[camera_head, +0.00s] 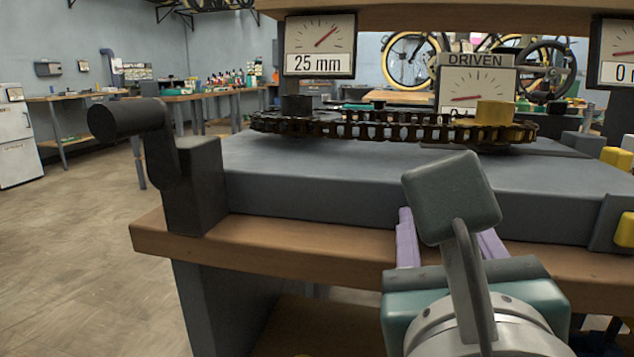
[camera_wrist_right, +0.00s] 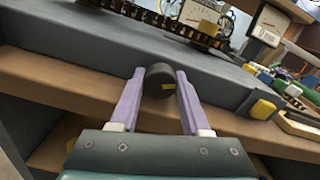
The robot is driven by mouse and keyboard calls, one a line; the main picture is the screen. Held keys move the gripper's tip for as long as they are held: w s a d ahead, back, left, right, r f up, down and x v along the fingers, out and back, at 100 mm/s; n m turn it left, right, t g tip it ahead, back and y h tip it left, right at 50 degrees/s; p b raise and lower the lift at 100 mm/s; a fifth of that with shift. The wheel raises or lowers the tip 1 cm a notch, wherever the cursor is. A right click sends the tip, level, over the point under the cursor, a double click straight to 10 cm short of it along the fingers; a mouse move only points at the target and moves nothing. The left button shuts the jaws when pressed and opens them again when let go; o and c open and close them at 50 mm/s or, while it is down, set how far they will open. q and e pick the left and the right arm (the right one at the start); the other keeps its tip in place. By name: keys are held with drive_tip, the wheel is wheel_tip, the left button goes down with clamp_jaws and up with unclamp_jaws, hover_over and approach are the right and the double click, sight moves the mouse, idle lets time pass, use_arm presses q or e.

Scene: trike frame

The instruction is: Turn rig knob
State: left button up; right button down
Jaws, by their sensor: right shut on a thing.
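The rig knob (camera_wrist_right: 160,82) is a dark round knob with a small yellow mark, on the front face of the grey rig. My right gripper (camera_wrist_right: 160,74) has its two lilac fingers on either side of the knob, shut on it. In the head view the knob is hidden behind my right arm, and only parts of the lilac fingers show. The rig (camera_head: 310,175) carries a dark chain (camera_head: 370,128). A gauge (camera_head: 319,46) above it reads 25 mm. A gauge marked DRIVEN (camera_head: 477,88) stands behind the chain. My left gripper is out of view.
A black crank handle (camera_head: 135,119) sticks out at the rig's left end. The wooden bench edge (camera_head: 290,247) runs below the rig. Yellow blocks (camera_head: 624,229) sit at the far right, where another gauge (camera_head: 615,55) is cut off. The floor at left is clear.

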drive_tip(key=shift+r+n, duration=0.2)
drive_tip(key=shift+n, duration=0.3)
drive_tip(key=shift+f+n, duration=0.2)
drive_tip(key=shift+n, duration=0.1)
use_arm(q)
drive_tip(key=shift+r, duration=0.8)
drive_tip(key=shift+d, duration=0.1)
use_arm(e)
drive_tip(key=shift+c, duration=1.9)
unclamp_jaws()
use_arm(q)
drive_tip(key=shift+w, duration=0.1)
use_arm(e)
drive_tip(key=shift+s, duration=0.1)
use_arm(q)
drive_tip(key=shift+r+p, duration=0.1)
drive_tip(key=shift+p, duration=0.25)
use_arm(e)
drive_tip(key=v, duration=0.9)
drive_tip(key=shift+s+a, duration=0.15)
drive_tip(key=shift+s, duration=0.25)
